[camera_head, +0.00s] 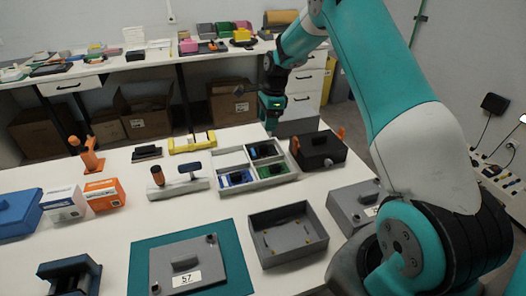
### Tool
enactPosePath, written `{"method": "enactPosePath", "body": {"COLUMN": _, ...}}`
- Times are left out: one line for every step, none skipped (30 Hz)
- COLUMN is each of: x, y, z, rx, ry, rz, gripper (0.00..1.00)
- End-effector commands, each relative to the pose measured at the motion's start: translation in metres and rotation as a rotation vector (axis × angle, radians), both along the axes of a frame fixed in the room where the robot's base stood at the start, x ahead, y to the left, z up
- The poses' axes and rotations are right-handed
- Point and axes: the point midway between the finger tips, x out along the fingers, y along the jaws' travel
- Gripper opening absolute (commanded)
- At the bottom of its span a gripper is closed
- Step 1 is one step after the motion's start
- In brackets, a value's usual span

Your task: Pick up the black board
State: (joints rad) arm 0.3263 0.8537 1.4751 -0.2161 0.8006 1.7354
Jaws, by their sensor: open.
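A light grey divided tray (292,177) stands in the middle of the white table. A dark, blackish board (265,149) lies in its back right compartment; it is small here and its edges are hard to make out. A blue board (236,179) lies in the front left compartment and a green board (271,172) in the front right one. The back left compartment looks empty. My gripper (270,122) is open and points down behind and above the back right compartment, apart from the boards. Its fingertips are small and dark.
A black box with orange latches (318,149) stands close to the tray's right. An open grey box (288,235) is in front. A grey lid marked 57 (187,266) lies on a teal mat (238,278). A tool block (180,188) stands to the left. Cartons (144,112) sit under the back bench.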

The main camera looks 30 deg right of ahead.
Motion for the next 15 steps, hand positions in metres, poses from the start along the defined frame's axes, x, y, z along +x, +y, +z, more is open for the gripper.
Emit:
{"method": "enactPosePath", "body": {"x": 0.000, "y": 0.002, "z": -0.010, "rx": 0.001, "ry": 0.004, "rz": 0.001, "gripper": 0.51}}
{"method": "enactPosePath", "body": {"x": 0.000, "y": 0.003, "z": -0.016, "rx": 0.001, "ry": 0.004, "rz": 0.001, "gripper": 0.51}}
{"method": "enactPosePath", "body": {"x": 0.001, "y": 0.004, "z": -0.023, "rx": 0.000, "ry": 0.004, "rz": 0.002, "gripper": 0.51}}
{"method": "enactPosePath", "body": {"x": 0.001, "y": 0.004, "z": -0.028, "rx": 0.000, "ry": 0.003, "rz": 0.001, "gripper": 0.51}}
{"method": "enactPosePath", "body": {"x": 0.001, "y": 0.005, "z": -0.032, "rx": 0.000, "ry": 0.003, "rz": 0.001, "gripper": 0.51}}
{"method": "enactPosePath", "body": {"x": 0.002, "y": 0.006, "z": -0.036, "rx": 0.001, "ry": 0.002, "rz": 0.002, "gripper": 0.51}}
{"method": "enactPosePath", "body": {"x": 0.002, "y": 0.006, "z": -0.039, "rx": 0.000, "ry": 0.001, "rz": 0.002, "gripper": 0.51}}
{"method": "enactPosePath", "body": {"x": 0.002, "y": 0.006, "z": -0.041, "rx": 0.000, "ry": 0.001, "rz": 0.002, "gripper": 0.51}}
{"method": "enactPosePath", "body": {"x": 0.002, "y": 0.007, "z": -0.043, "rx": 0.000, "ry": 0.001, "rz": 0.003, "gripper": 0.51}}
{"method": "enactPosePath", "body": {"x": 0.002, "y": 0.007, "z": -0.044, "rx": 0.000, "ry": 0.001, "rz": 0.003, "gripper": 0.51}}
{"method": "enactPosePath", "body": {"x": 0.003, "y": 0.007, "z": -0.046, "rx": 0.000, "ry": 0.001, "rz": 0.003, "gripper": 0.51}}
{"method": "enactPosePath", "body": {"x": 0.003, "y": 0.008, "z": -0.049, "rx": 0.001, "ry": 0.001, "rz": 0.003, "gripper": 0.51}}
{"method": "enactPosePath", "body": {"x": 0.003, "y": 0.008, "z": -0.053, "rx": 0.001, "ry": 0.002, "rz": 0.003, "gripper": 0.51}}
{"method": "enactPosePath", "body": {"x": 0.004, "y": 0.008, "z": -0.057, "rx": 0.001, "ry": 0.002, "rz": 0.003, "gripper": 0.51}}
{"method": "enactPosePath", "body": {"x": 0.005, "y": 0.009, "z": -0.063, "rx": 0.001, "ry": 0.002, "rz": 0.003, "gripper": 0.51}}
